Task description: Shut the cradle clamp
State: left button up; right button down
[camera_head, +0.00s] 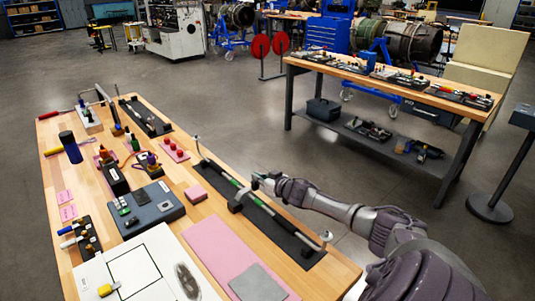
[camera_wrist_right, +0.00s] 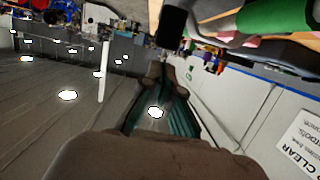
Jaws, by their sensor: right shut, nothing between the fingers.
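A long rod with a green section (camera_head: 223,183) lies on a black cradle base (camera_head: 285,235) along the right side of the wooden table. A dark clamp piece (camera_head: 238,202) sits around or against the rod near its middle; I cannot tell how its arm stands. My right gripper (camera_head: 259,181) is shut and empty, just right of the green section and the clamp. In the right wrist view the green rod (camera_wrist_right: 275,15) and a black block (camera_wrist_right: 174,22) show beyond the fingers (camera_wrist_right: 164,75), apart from them. My left gripper is not in view.
A dark grey case (camera_head: 150,208), a pink mat (camera_head: 215,245), a white marked board (camera_head: 140,265) and several small tools cover the table. A second workbench (camera_head: 420,90) stands at the back right. The floor between the tables is clear.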

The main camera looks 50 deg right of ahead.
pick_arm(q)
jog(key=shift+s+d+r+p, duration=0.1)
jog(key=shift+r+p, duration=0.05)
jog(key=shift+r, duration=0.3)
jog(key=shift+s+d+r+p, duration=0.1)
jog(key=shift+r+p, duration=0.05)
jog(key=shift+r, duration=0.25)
pick_arm(e)
jog(key=r+v, duration=0.2)
jog(key=v, duration=0.8)
jog(key=shift+r, duration=0.4)
